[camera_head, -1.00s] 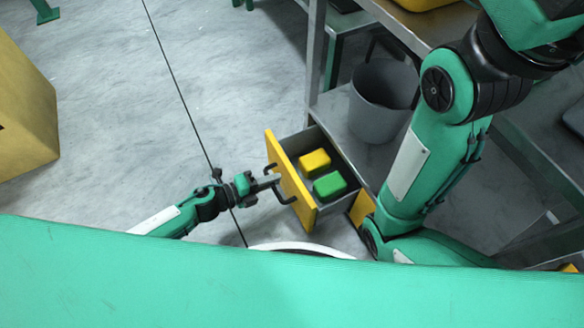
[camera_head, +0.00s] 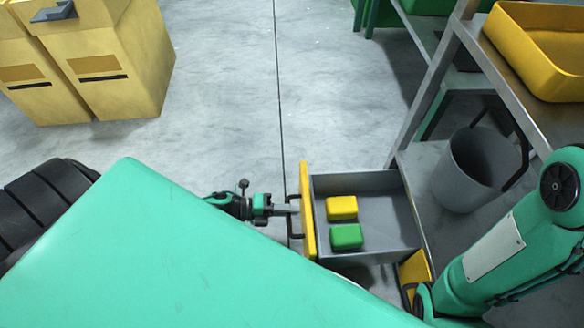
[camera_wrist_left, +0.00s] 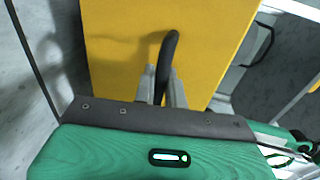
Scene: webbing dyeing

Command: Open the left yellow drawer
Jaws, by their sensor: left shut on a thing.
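The left yellow drawer (camera_head: 308,212) is pulled well out from the workbench, its yellow front facing left in the head view. Its grey inside holds a yellow block (camera_head: 342,208) and a green block (camera_head: 346,237). My left gripper (camera_head: 292,208) is at the drawer front, shut on the dark drawer handle (camera_wrist_left: 170,55). In the left wrist view the two fingers (camera_wrist_left: 162,88) sit on either side of the handle, against the yellow front. My right arm shows at the right of the head view; its gripper is out of view.
A second yellow drawer front (camera_head: 414,272) is beside the open one. A grey bucket (camera_head: 478,165) stands on the bench's lower shelf, with a yellow tray (camera_head: 545,50) above. Yellow boxes (camera_head: 115,65) stand at the far left. Floor between is clear.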

